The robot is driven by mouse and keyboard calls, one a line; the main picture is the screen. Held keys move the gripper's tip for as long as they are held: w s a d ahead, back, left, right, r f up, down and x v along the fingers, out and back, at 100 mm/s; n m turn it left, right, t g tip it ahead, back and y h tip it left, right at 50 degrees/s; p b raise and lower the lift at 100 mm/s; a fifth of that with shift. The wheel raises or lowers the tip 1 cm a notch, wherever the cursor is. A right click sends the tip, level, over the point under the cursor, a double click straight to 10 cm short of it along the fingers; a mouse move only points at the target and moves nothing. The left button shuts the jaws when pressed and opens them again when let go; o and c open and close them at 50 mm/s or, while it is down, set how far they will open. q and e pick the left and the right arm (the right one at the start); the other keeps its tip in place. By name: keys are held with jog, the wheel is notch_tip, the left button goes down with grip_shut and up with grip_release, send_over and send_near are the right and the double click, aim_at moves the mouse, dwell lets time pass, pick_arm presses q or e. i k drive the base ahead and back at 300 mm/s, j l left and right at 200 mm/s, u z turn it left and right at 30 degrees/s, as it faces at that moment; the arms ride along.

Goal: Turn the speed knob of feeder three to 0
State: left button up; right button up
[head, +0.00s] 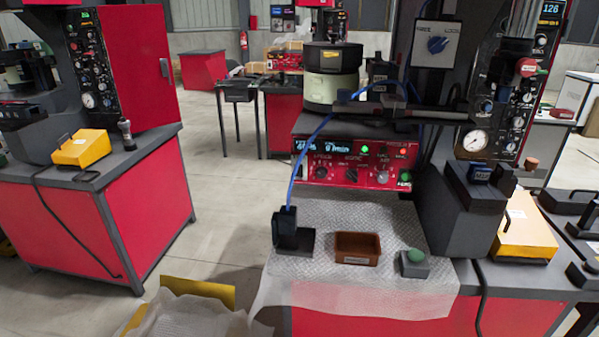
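A bowl feeder (332,74) with a black top and pale bowl stands on a red control box (340,187) in the middle of the head view. The box front carries a left knob (321,172), a middle knob (351,175) and a right knob (382,177). The label above the left knob looks like "SPEED", but it is small and blurred. A lit display (335,147) sits above the left knob, with a green lamp and a red lamp to its right. The knob pointers and any feeder number are too small to read. Neither of my grippers is in view.
In front of the box, a mat (345,287) holds a black block (290,235) with a blue hose, a brown tray (357,248) and a grey block with a green button (415,263). A dark column with gauges (474,141) stands right. A red bench (110,215) is left.

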aim_at(321, 172)
jog(key=i+j, duration=0.15)
jog(key=j, duration=0.25)
jog(key=i+j+u, duration=0.1)
jog(key=j, duration=0.25)
jog(key=i+j, duration=0.15)
jog(key=j, duration=0.25)
jog(key=i+j+u, duration=0.15)
jog(key=j, duration=0.2)
